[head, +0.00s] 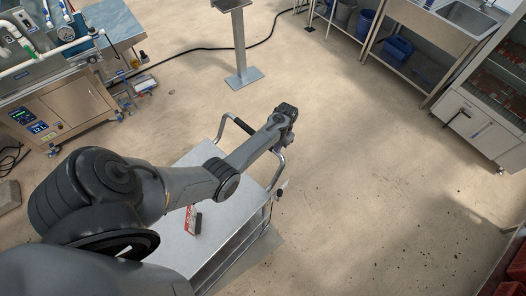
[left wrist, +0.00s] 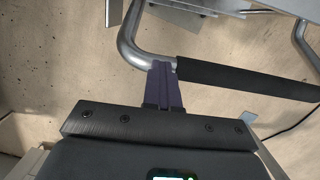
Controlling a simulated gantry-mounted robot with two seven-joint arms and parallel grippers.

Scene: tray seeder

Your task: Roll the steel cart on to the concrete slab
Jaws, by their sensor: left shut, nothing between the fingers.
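The steel cart (head: 207,158) stands on the floor at the lower middle of the head view, with a flat top and shelves below. Its tubular handle (head: 278,172) is at the far end; in the left wrist view the handle's black grip (left wrist: 245,80) and bent steel tube show. My left gripper (head: 290,111) is shut and empty. Its fingertips (left wrist: 162,68) appear over the handle's bend beside the grip; I cannot tell whether they touch it. A flat grey patch (head: 262,249) beside the cart may be the concrete slab, mostly hidden. My right gripper is not in view.
A small red and white item (head: 193,221) lies on the cart top. A steel post on a base plate (head: 244,77) stands beyond the handle. A machine bench (head: 62,105) is at left, a sink table (head: 425,32) and cabinet at right. Floor at right is open.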

